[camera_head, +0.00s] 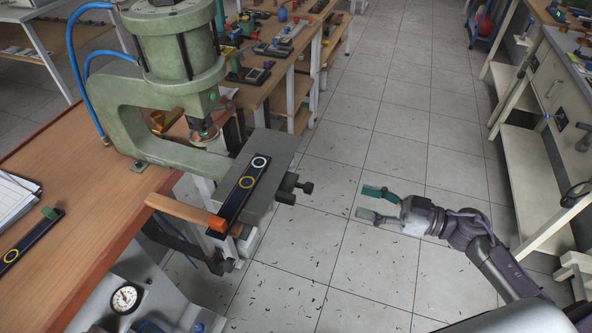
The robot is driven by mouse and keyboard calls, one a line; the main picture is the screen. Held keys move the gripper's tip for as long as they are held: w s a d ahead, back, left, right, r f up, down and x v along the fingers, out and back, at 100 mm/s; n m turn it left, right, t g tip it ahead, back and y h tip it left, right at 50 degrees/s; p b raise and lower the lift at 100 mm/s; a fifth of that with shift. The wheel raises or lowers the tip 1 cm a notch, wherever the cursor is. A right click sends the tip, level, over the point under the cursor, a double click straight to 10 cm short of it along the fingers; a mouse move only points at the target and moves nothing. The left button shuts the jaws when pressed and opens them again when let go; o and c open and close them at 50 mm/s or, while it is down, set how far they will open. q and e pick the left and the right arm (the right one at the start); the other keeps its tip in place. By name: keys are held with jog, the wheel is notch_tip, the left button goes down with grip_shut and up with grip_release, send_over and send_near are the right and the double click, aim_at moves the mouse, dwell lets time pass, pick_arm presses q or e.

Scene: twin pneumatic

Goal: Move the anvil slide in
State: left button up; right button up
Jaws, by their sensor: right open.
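The anvil slide, which looks like the flat grey plate (274,178), sticks out to the right of the green pneumatic press (118,118). Black knobs (291,190) stick out from the plate's right side. My right gripper (364,202) is open and empty, over the floor to the right of the knobs and apart from them. Its teal fingers point left toward the slide. My left gripper is out of view.
The wooden bench (85,190) carries a second dark bar (28,243) and papers (14,199). A pressure gauge (124,299) is at the lower left. Tiled floor (345,150) lies open around my right gripper.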

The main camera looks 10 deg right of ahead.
aim_at(309, 188)
jog(key=p+x, duration=0.1)
jog(key=x, duration=0.3)
jog(key=p+x, duration=0.1)
jog(key=x, duration=0.8)
jog(key=shift+s+a+r+p, duration=0.15)
jog(key=shift+a+r+p, duration=0.1)
jog(key=shift+a+p, duration=0.2)
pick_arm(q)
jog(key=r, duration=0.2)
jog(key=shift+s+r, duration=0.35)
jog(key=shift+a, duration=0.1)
pick_arm(e)
grip_shut()
